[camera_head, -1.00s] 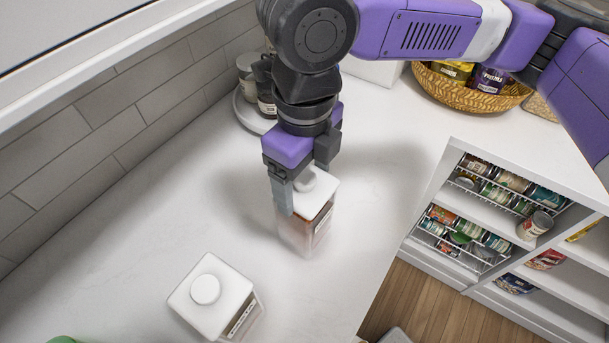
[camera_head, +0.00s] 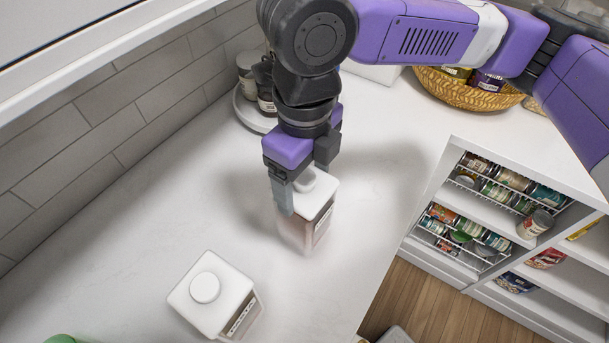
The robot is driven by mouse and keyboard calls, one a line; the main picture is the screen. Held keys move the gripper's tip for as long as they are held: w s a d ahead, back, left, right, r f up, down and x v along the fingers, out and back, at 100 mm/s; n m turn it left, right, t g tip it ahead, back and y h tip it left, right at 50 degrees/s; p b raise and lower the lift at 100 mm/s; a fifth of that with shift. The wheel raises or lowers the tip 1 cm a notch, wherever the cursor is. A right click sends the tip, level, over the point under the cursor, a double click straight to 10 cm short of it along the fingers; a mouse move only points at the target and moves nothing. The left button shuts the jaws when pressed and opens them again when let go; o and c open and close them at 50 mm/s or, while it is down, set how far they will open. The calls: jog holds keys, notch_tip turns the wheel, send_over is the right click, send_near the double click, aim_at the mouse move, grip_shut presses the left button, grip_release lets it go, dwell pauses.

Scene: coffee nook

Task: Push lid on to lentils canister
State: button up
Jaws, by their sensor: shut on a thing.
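A clear square canister with reddish-brown contents (camera_head: 300,232) stands upright on the white counter, a label on its right side. I cannot read the label, so I cannot tell if it is the lentils. Its white lid (camera_head: 318,193) with a round knob lies at the canister's top; I cannot tell how fully it is seated. My gripper (camera_head: 300,195) points down over this lid and is shut on it, apparently at the knob, which the fingers partly hide. A second canister with a white knobbed lid (camera_head: 213,293) stands nearer the front, apart from my gripper.
A round tray (camera_head: 243,112) with dark jars (camera_head: 264,85) stands behind, near the tiled wall. A wicker basket (camera_head: 468,94) of packets is at the back right. Shelves with cans (camera_head: 500,185) lie right of the counter edge. The counter between the two canisters is clear.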

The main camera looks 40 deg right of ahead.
jog(key=shift+f, duration=0.1)
dwell(0.3)
jog(key=o, duration=1.3)
jog(key=shift+o, duration=0.2)
jog(key=shift+r+p, duration=3)
jog(key=shift+r, duration=0.55)
grip_shut()
jog(key=shift+f, duration=0.15)
